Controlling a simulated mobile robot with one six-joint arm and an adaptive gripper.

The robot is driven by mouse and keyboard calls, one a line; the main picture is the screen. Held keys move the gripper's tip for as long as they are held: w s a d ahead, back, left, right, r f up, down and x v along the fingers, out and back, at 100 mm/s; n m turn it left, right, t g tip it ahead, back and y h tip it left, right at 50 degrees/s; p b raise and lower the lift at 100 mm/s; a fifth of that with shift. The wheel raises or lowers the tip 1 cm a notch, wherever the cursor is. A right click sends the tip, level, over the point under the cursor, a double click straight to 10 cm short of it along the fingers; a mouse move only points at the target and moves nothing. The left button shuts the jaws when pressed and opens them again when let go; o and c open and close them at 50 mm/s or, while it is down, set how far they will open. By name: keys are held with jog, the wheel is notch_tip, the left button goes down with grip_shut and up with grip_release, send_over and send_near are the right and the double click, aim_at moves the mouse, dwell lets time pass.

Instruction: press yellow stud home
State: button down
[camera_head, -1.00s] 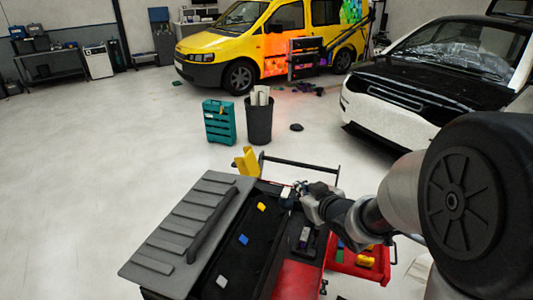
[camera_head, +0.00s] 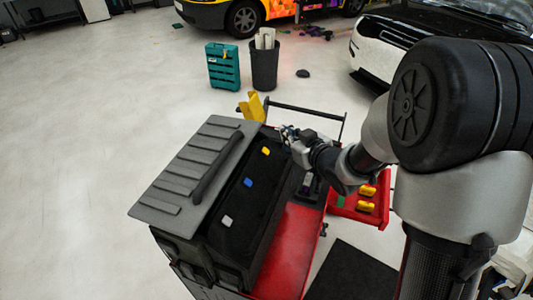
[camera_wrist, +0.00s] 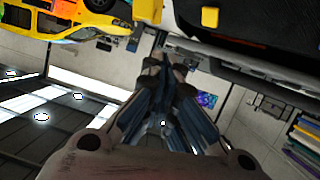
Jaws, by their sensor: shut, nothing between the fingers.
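The yellow stud (camera_head: 266,150) sits at the far end of the black strip in the open dark box on the cart. My gripper (camera_head: 286,132) is beside it, a little to the right and farther back, apart from it in the picture. In the wrist view the fingers (camera_wrist: 165,62) are together and empty. A yellow block that looks like the stud (camera_wrist: 247,27) shows on a black surface at upper right, off to the side of the fingertips. Whether the stud stands proud or flush cannot be told.
A blue stud (camera_head: 248,183) and a white stud (camera_head: 227,221) sit nearer on the same strip. The grey ribbed lid (camera_head: 187,165) lies left. A yellow bracket (camera_head: 252,106) rises behind. A red tray (camera_head: 345,208) with yellow pieces is at right.

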jog(key=a+f+b, duration=0.2)
jog(key=w+a+f+b, duration=0.1)
jog(key=a+f+b, duration=0.1)
jog(key=f, duration=0.1)
jog(key=shift+w, duration=0.2)
jog(key=shift+f, duration=0.1)
dwell(1.3)
jog(key=shift+a+f+b, duration=0.2)
jog(key=shift+a+b, duration=0.05)
jog(key=shift+b, duration=0.3)
jog(key=shift+w+a+f+b, duration=0.15)
jog(key=shift+a+f+b, duration=0.15)
jog(key=shift+f+b, duration=0.2)
dwell(0.6)
jog(key=shift+r, duration=0.15)
jog(key=shift+s+d+r+p, duration=0.2)
jog(key=shift+d+r+p, duration=0.35)
jog(key=shift+r, duration=0.1)
jog(key=d+r+p, duration=0.1)
jog(key=r, duration=0.1)
jog(key=s+d+r+p, duration=0.1)
jog(key=d+r+p, duration=0.1)
dwell(0.5)
